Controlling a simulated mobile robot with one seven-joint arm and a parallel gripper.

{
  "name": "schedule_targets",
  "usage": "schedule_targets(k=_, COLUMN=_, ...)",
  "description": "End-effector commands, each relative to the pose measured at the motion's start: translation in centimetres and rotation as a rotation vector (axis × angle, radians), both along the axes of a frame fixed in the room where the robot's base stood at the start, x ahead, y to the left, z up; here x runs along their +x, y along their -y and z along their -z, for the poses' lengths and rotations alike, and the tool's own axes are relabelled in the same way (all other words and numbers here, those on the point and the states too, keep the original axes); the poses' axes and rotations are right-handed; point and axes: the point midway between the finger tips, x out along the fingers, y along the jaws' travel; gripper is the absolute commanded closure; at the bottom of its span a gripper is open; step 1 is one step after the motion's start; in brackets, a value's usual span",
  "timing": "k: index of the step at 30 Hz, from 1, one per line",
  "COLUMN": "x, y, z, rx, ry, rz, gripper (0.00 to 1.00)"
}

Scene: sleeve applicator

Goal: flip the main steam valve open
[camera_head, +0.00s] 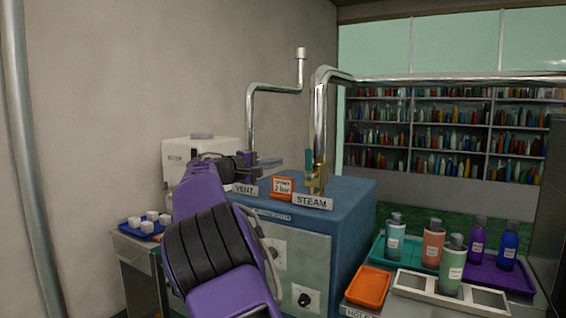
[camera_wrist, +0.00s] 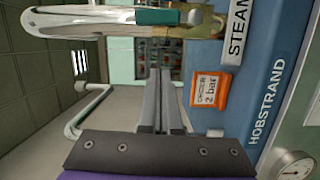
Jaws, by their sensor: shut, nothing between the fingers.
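The steam valve (camera_head: 316,183) is a brass fitting at the foot of a thick shiny pipe, above the STEAM label on the blue machine. Its teal lever (camera_head: 309,161) stands upright, alongside the pipe. In the wrist view the brass valve (camera_wrist: 203,22) and teal lever (camera_wrist: 160,17) show at the top, with the lever lying along the pipe. My gripper (camera_head: 281,161) is left of the valve in the head view, its fingers pointing right toward it. In the wrist view my gripper (camera_wrist: 159,73) has its fingers together and empty, apart from the lever.
The blue HOBSTRAND machine (camera_head: 350,195) carries an orange 2 bar sign (camera_head: 282,186) and a thinner bent vent pipe (camera_head: 250,115) near my gripper. Bottles stand on trays at the right, including a teal tray (camera_head: 380,249). A blue tray (camera_head: 128,226) with white cups is at left.

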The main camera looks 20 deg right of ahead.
Motion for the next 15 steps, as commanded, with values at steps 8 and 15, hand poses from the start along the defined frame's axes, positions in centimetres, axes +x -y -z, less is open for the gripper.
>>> schedule_targets(k=8, x=-2.3, y=-4.9, z=-0.1, rx=-0.001, ry=0.003, rz=0.001, gripper=1.0)
schedule_targets(k=15, x=-2.9, y=-6.1, z=-0.1, rx=-0.001, ry=0.003, rz=0.004, gripper=1.0)
